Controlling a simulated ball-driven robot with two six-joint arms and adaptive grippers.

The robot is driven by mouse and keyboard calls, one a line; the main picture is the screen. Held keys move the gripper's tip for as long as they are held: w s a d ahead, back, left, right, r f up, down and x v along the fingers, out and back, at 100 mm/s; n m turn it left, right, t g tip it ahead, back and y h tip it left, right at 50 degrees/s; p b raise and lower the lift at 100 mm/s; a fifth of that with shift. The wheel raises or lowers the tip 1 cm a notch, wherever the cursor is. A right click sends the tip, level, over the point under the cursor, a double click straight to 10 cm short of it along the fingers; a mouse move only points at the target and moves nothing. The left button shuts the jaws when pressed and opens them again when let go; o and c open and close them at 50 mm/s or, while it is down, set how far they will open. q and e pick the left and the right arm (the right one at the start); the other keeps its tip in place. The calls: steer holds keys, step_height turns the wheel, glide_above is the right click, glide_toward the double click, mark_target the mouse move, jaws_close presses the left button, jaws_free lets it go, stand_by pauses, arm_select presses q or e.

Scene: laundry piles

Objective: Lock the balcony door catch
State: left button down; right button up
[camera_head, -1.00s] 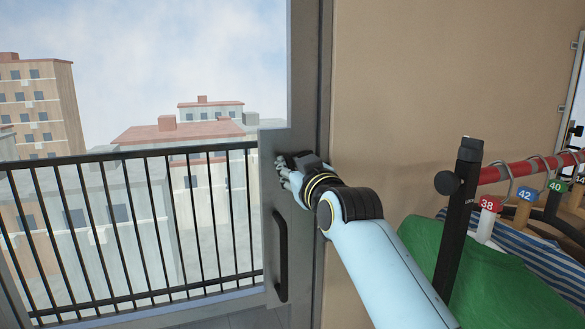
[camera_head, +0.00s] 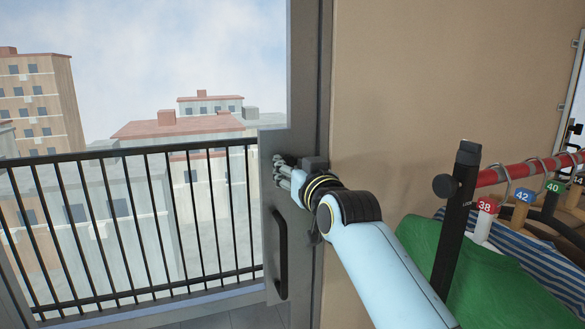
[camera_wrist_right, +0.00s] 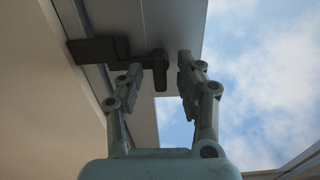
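The balcony door catch is a dark block at the edge of the grey door frame (camera_head: 305,60). In the right wrist view the catch (camera_wrist_right: 100,48) has an arm reaching right across the door edge, ending in a short downturned knob (camera_wrist_right: 160,72). My right gripper (camera_wrist_right: 160,64) is open, its fingertips on either side of the knob, with visible gaps; I cannot tell if either touches. In the head view my right gripper (camera_head: 281,170) is at the door's edge beside the catch (camera_head: 315,163) and partly hides it. My left gripper is out of view.
A dark vertical door handle (camera_head: 280,255) is below the gripper. A black balcony railing (camera_head: 130,155) shows through the glass. At right stands a clothes rack with a red rail (camera_head: 515,170), numbered hangers and a green garment (camera_head: 480,280), close to my right arm.

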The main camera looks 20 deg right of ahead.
steer(key=s, duration=1.2)
steer(key=shift+d, duration=0.15)
